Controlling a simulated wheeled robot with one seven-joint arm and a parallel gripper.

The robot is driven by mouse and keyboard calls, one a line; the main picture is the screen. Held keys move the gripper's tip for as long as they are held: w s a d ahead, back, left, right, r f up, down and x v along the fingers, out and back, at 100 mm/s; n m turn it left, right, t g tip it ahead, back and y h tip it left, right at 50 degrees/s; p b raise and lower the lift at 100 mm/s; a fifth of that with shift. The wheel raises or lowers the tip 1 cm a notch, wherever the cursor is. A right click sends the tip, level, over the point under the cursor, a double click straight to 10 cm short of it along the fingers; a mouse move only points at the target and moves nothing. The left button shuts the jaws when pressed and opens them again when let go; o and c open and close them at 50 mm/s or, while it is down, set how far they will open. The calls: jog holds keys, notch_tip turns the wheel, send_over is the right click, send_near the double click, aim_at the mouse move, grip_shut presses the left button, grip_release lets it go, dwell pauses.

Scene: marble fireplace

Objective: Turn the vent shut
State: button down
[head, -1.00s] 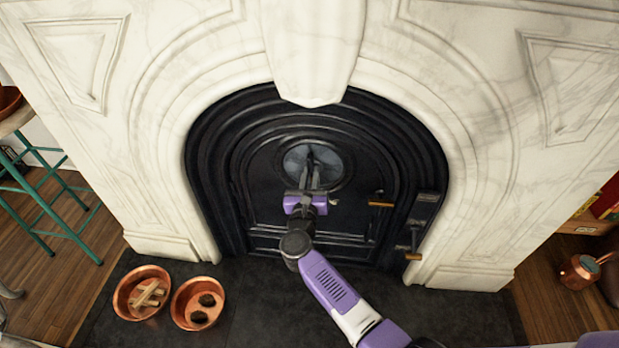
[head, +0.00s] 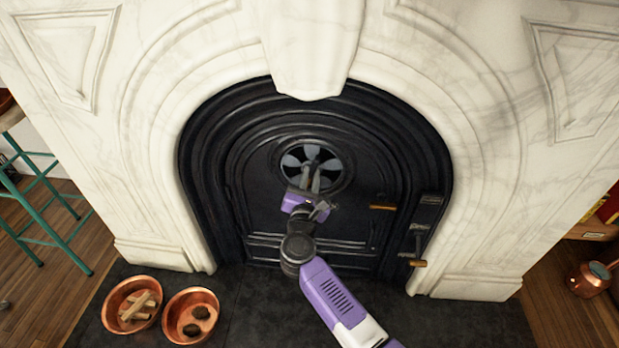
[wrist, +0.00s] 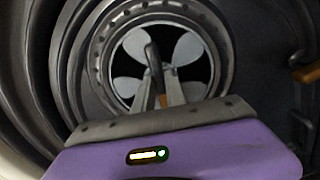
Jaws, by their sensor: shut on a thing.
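The round vent (head: 311,153) sits in the upper middle of the black arched fireplace door (head: 262,200). Its face shows pale, petal-shaped parts with black parts between them; it also fills the middle of the wrist view (wrist: 130,88). A slim dark handle (wrist: 152,58) with a brownish lower end stands at the vent's centre. My gripper (head: 314,176), purple with grey fingers, reaches up to the vent from below. In the wrist view its fingers (wrist: 160,92) are shut on the handle's lower part. In the head view the handle is hidden by the fingers.
A latch with a wooden grip (head: 382,207) and a lever (head: 417,245) are on the right of the door. Two copper bowls (head: 163,291) (head: 218,315) stand on the dark hearth at left. A teal stool (head: 45,210) is far left, a copper pot (head: 590,280) far right.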

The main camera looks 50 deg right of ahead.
jog(key=c, duration=1.4)
grip_release()
jog(key=shift+p+v, duration=0.75)
jog(key=shift+v, duration=3.2)
